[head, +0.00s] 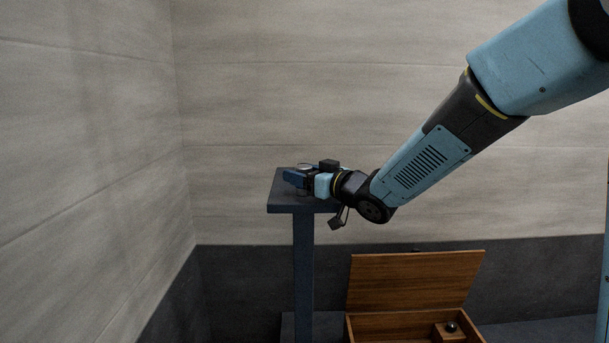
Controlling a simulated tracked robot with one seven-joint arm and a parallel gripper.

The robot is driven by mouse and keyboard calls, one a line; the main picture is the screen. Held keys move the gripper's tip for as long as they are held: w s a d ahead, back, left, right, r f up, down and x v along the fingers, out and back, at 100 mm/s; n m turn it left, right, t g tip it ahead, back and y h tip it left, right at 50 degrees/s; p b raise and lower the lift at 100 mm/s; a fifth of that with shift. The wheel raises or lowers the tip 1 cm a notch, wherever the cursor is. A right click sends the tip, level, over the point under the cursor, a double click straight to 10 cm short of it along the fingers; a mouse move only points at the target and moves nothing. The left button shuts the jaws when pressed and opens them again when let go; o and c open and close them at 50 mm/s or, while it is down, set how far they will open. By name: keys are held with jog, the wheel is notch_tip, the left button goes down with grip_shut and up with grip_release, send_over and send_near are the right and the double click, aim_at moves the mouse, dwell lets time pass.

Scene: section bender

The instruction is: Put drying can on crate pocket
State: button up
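My gripper (293,179) lies low and sideways over the top of a dark pedestal stand (285,201), reaching in from the right. A small pale rim-like edge (306,165) shows just behind the fingers; it may be part of the drying can, but my gripper hides most of it. I cannot tell whether the fingers are open or closed on it. The wooden crate (349,330) stands on the floor at the lower right of the stand, cut off by the frame's bottom edge. Inside its right side is a small wooden block-like pocket (440,333).
The crate's lid (416,280) stands open, tilted up at the back. Grey panelled walls (90,130) close the left and back. The space left of the stand is clear.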

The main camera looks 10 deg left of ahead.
jog(key=shift+o, duration=0.6)
jog(key=shift+d+r, duration=0.1)
jog(key=shift+d, duration=0.05)
jog(key=v, duration=1.1)
jog(key=shift+s+d, duration=0.3)
